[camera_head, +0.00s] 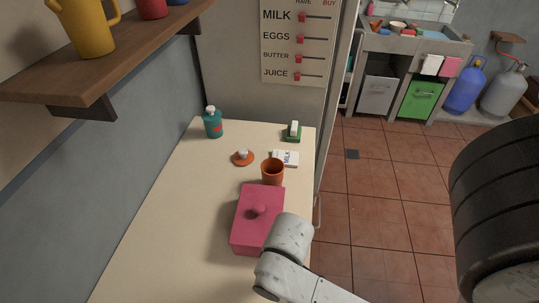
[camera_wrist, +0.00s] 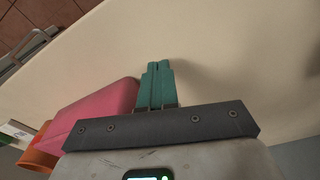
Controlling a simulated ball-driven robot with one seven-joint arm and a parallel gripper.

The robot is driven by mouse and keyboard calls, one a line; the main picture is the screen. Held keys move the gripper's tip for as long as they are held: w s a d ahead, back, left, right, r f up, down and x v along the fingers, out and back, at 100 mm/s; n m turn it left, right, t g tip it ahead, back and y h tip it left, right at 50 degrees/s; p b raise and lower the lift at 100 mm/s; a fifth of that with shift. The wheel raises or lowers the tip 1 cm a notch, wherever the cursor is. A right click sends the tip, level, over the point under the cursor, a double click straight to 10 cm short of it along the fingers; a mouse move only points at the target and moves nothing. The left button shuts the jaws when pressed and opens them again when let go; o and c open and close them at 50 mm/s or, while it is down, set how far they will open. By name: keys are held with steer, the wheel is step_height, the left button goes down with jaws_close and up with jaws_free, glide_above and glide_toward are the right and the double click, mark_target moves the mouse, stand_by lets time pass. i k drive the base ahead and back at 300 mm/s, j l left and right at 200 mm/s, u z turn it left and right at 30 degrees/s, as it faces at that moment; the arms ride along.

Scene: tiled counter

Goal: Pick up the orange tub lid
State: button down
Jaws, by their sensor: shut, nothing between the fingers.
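The orange tub lid (camera_head: 243,162) is a small round disc with a pale knob. It lies on the cream counter, left of the orange tub (camera_head: 272,172) in the head view. The tub stands upright and looks open at the top; its side also shows at the lower left of the wrist view (camera_wrist: 36,158). My gripper (camera_wrist: 158,66) has teal fingers pressed together, with nothing between them, over the counter beside the pink box. The lid is not seen in the wrist view. In the head view my arm hides the gripper.
A pink box (camera_head: 250,228) with a knobbed lid stands between my arm and the orange tub. A milk-labelled item (camera_head: 289,158), a green-and-white item (camera_head: 292,132) and a teal bottle (camera_head: 212,123) stand farther back. The counter's left side (camera_head: 185,215) is clear. A wooden shelf (camera_head: 110,62) overhangs upper left.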

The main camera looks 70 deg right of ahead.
mark_target(244, 157)
steer(key=j+z, duration=0.1)
steer(key=z, duration=0.3)
steer(key=i+j+z, duration=0.1)
steer(key=z, duration=0.25)
steer(key=j+z, duration=0.1)
steer(key=z, duration=0.3)
